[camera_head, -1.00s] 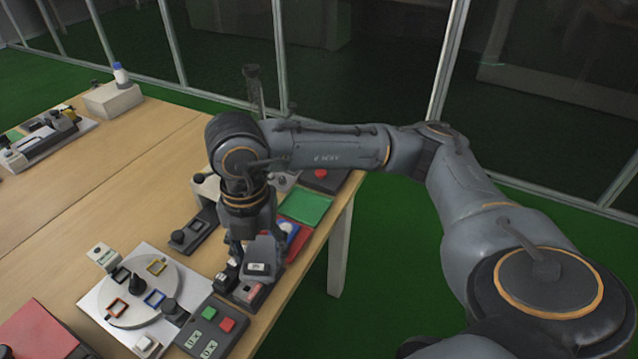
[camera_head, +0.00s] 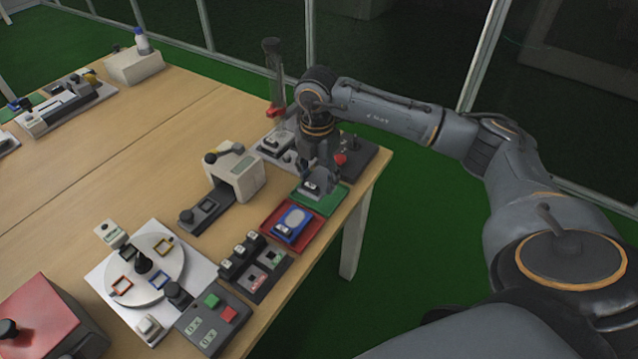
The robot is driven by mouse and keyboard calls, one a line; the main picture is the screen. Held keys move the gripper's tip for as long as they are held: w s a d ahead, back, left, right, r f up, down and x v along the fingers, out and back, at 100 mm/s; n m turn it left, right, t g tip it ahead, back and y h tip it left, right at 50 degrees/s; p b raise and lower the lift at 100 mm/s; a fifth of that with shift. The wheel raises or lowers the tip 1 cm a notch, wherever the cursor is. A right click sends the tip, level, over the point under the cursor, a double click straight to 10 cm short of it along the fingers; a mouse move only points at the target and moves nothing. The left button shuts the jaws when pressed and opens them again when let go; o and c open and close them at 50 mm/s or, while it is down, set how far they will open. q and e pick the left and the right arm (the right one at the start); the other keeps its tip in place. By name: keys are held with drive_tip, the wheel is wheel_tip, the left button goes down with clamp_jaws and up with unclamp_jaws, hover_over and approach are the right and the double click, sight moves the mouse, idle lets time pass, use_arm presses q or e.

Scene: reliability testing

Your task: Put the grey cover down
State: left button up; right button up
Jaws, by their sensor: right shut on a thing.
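My right gripper (camera_head: 317,184) is shut on the grey cover (camera_head: 312,188), a small piece with a pale label on top. The gripper points down over the green mat (camera_head: 326,204), near the table's right edge. The cover looks to be at or just above the mat; I cannot tell whether it touches. The gripper's fingers are partly hidden by the wrist. My left gripper is not in view.
A red tray (camera_head: 268,229) with a blue-framed piece (camera_head: 292,223) lies in front of the green mat. A dark holder (camera_head: 266,290) with small blocks stands nearer. A white device (camera_head: 243,174) is to the left. A grey station with a red button (camera_head: 340,159) is behind.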

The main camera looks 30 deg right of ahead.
sight(318, 174)
drive_tip(key=f, duration=0.1)
drive_tip(key=w+d+f, duration=0.1)
drive_tip(key=w, duration=0.1)
drive_tip(key=shift+d+f, duration=0.25)
drive_tip(key=shift+f, duration=0.15)
wheel_tip(318, 174, down, 3)
drive_tip(key=shift+d+f+p, duration=0.1)
drive_tip(key=shift+p, duration=0.25)
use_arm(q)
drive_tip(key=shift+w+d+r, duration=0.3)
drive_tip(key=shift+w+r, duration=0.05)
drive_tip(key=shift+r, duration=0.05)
use_arm(e)
drive_tip(key=shift+f, duration=0.15)
drive_tip(key=o, duration=1.2)
drive_tip(key=shift+o, duration=0.2)
